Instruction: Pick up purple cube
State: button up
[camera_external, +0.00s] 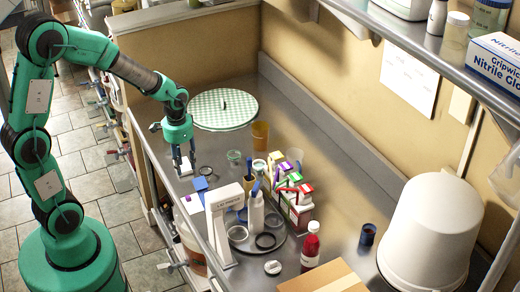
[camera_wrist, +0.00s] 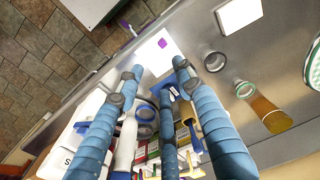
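The small purple cube (camera_wrist: 162,43) sits on a white square (camera_wrist: 150,56) on the metal counter in the wrist view.
A dark ring (camera_wrist: 214,61), a small jar (camera_wrist: 245,89) and an orange cup (camera_external: 260,135) stand nearby. A green checked disc (camera_external: 224,109) lies farther back. A white bucket (camera_external: 430,232) stands right.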

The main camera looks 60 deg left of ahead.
jog(key=shift+w+a+f+p, duration=0.15)
jog(key=shift+a+f, duration=0.25)
jog(key=shift+f, duration=0.2)
jog(key=shift+a+f+p, duration=0.15)
jog(key=shift+a+f, duration=0.2)
jog(key=shift+f, duration=0.2)
jog(key=b, duration=0.1)
send_over(188, 197)
jog(key=shift+a+f, duration=0.1)
jog(key=shift+f, duration=4.2)
jog(key=shift+f+b, duration=0.85)
jog(key=shift+f, duration=1.75)
jog(key=shift+c, duration=0.2)
jog(key=c, duration=0.7)
